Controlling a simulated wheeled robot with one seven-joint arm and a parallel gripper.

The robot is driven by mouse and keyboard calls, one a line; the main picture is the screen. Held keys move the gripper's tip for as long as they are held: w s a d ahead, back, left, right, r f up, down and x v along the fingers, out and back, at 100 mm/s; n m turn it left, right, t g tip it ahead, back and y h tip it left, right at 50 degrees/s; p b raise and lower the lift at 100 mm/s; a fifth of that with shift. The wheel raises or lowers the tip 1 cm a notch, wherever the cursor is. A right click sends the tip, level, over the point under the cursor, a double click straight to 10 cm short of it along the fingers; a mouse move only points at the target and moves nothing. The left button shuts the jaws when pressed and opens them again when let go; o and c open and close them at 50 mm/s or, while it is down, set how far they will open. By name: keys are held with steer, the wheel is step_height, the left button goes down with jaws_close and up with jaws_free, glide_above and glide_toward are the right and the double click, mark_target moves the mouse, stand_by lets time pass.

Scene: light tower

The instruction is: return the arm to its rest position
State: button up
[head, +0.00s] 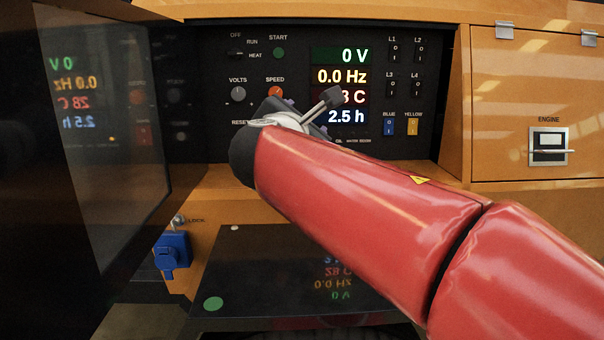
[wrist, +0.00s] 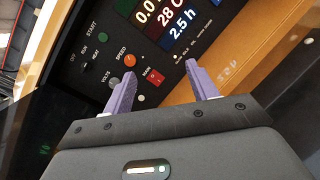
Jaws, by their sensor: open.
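My red arm (head: 350,200) reaches from the lower right of the head view up to the black control panel (head: 215,80) of the light tower. My gripper (wrist: 159,70) shows in the wrist view with its two purple fingers apart and nothing between them. The fingers point at the lower part of the panel, and a red rocker switch (wrist: 153,77) appears between them. The gap to the panel cannot be judged. In the head view my arm's end mostly hides the gripper and covers part of the lower panel.
An open dark door (head: 90,140) stands at the left and mirrors the display (head: 340,56). A blue socket (head: 172,254) is below the panel, beside a dark glossy plate (head: 270,270). An orange door with an engine latch (head: 549,146) is at the right.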

steer(key=s+d+f+m+g+h+p, duration=0.1)
steer(key=s+d+f+m+g, duration=0.6)
steer(key=s+d+f+m, duration=0.7)
steer(key=s+d+f+m+g+y+p, duration=0.1)
steer(key=s+f+m+g+y, duration=0.3)
steer(key=s+f+m, duration=0.8)
step_height(320, 180, down, 4)
steer(key=shift+s+r+g+y+p, duration=0.2)
steer(key=shift+s+g+y+p, duration=0.15)
steer(key=shift+s+g, duration=0.2)
steer(key=shift+d, duration=0.1)
